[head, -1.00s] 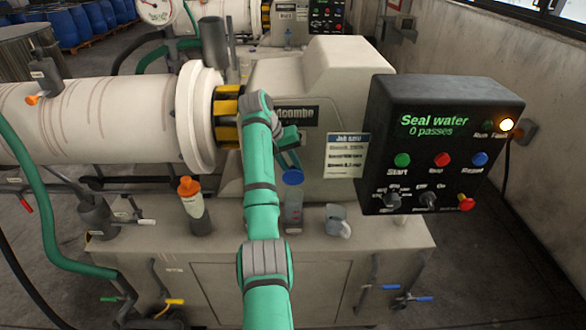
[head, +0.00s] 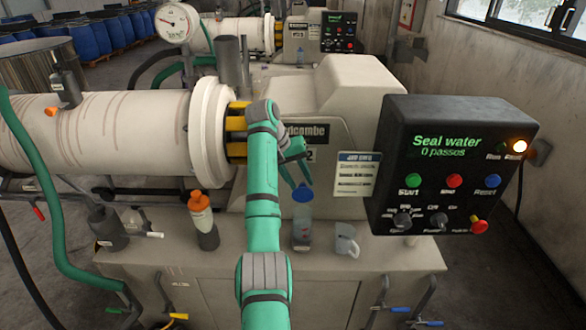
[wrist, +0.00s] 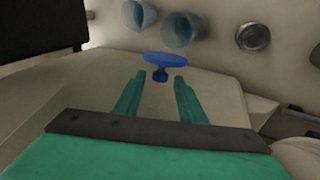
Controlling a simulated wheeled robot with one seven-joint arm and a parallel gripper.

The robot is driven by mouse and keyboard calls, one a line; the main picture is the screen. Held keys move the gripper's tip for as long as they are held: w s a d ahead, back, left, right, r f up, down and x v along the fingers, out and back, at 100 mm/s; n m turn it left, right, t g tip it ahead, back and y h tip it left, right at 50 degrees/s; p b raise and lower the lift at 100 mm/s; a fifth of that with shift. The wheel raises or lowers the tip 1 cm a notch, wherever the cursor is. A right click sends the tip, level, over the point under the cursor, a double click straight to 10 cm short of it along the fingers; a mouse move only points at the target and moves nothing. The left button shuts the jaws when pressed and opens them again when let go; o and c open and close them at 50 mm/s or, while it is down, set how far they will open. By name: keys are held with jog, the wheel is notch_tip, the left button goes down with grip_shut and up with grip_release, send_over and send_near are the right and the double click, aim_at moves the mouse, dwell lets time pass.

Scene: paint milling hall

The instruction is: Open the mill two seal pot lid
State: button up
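The seal pot (head: 302,232) is a clear upright vessel with a blue lid (head: 303,193), standing on the base of mill 2. The lid looks closed on the pot. My gripper (head: 298,181) points down just above the lid. In the wrist view, my gripper (wrist: 157,82) has its two green fingers apart with nothing between them. The blue lid (wrist: 167,59) and its small dark blue knob (wrist: 160,76) show just beyond the fingertips, roughly in line with the gap. I see no contact.
A grey jug (head: 345,240) stands right of the pot. An orange-topped bottle (head: 203,220) stands to the left. The black control panel (head: 455,165) reads "Seal water, 0 passes" with an amber lamp lit. The mill housing (head: 345,105) rises close behind.

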jog(key=v, duration=0.8)
